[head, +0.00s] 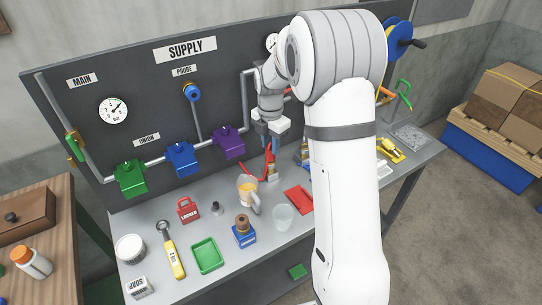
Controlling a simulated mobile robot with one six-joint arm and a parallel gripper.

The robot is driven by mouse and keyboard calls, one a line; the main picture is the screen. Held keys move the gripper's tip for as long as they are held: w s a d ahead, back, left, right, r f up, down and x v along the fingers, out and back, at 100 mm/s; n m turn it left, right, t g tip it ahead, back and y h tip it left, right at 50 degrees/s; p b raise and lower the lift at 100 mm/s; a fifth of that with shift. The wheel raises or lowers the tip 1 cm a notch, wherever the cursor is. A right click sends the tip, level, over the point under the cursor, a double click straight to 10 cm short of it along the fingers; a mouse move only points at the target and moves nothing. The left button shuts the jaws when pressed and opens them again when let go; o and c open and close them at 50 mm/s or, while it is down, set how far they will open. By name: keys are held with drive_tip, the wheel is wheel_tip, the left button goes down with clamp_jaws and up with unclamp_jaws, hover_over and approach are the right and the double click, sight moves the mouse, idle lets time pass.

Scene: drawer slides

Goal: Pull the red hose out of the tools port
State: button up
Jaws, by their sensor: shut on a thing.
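The red hose (254,175) runs low along the foot of the dark supply panel (140,75) and comes up under my gripper (270,143). My gripper points down in front of the panel, right of the purple block, and is shut on the red hose's end. A small brass-coloured piece shows just below the fingers. My own arm covers the panel to the right, and I cannot make out the tools port or whether the hose end sits in it.
A mug of orange drink (248,190), a clear cup (283,217), a red flat item (299,200) and a blue block with a brown top (244,232) stand on the bench near my gripper. Valve blocks, including the purple one (229,143), line the pipe to the left.

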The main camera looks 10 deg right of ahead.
drive_tip(key=shift+r, duration=0.35)
clamp_jaws()
drive_tip(key=shift+r+p, duration=0.3)
drive_tip(key=shift+p, duration=0.1)
drive_tip(key=shift+r+p, duration=1.55)
drive_tip(key=shift+r, duration=0.85)
